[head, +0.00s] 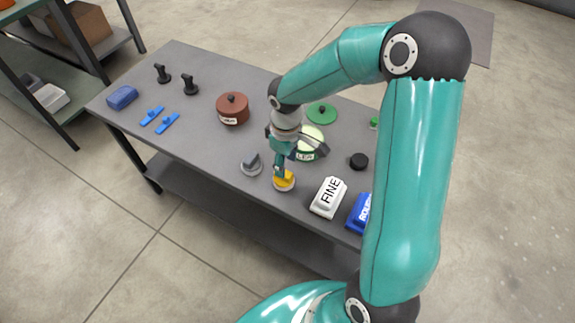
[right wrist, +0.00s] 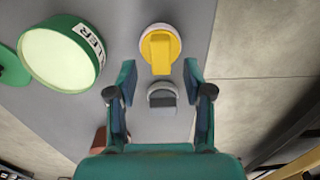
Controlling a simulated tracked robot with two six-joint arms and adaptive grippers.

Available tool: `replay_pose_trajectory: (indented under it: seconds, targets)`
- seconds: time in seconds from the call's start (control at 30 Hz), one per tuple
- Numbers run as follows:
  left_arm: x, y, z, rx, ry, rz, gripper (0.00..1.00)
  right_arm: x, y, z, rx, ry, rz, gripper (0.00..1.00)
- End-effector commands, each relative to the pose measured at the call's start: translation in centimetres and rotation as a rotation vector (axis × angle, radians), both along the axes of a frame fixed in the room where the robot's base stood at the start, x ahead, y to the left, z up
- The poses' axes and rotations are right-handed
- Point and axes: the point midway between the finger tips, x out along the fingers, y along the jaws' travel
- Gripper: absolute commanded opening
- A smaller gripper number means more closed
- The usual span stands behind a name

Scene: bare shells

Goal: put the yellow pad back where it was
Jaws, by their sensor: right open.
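The yellow pad (head: 285,184), round with a raised grip and a pale rim, sits near the front edge of the grey table. In the right wrist view the yellow pad (right wrist: 160,50) lies just beyond my fingertips, roughly centred between them. My right gripper (head: 280,170) is over the pad in the head view, partly covering it. In the right wrist view the gripper (right wrist: 160,76) is open, with nothing held. A grey pad (head: 251,165) of similar shape sits just left of the yellow one; it also shows in the wrist view (right wrist: 161,96). My left gripper is not in view.
A white block marked FINE (head: 328,198) and a blue block (head: 359,214) stand to the right. A green pot (head: 308,155) is behind the gripper, partly hidden. A brown lidded pot (head: 232,115) stands farther left.

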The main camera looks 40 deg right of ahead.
Motion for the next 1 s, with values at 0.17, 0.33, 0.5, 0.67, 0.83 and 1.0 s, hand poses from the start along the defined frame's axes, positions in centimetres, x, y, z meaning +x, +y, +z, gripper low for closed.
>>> replay_pose_trajectory:
  seconds: [0.17,0.33,0.5,0.67,0.83,1.0]
  targets:
    - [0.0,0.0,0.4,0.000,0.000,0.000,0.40,0.1,0.0,4.0,-0.001,-0.005,0.000,0.51]
    - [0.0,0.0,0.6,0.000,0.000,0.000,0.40,0.1,-0.1,6.5,0.001,-0.003,0.000,0.51]
    - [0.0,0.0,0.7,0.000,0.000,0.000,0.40,0.0,-0.1,7.6,0.000,-0.001,0.001,0.51]
    - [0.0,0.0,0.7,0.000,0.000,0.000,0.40,0.3,1.3,5.9,0.029,0.002,0.000,0.51]
    - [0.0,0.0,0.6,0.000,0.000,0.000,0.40,0.8,7.2,-1.3,0.147,-0.004,-0.035,0.51]
    - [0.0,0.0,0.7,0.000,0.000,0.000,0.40,-1.6,15.1,-9.9,0.284,0.006,-0.161,0.51]
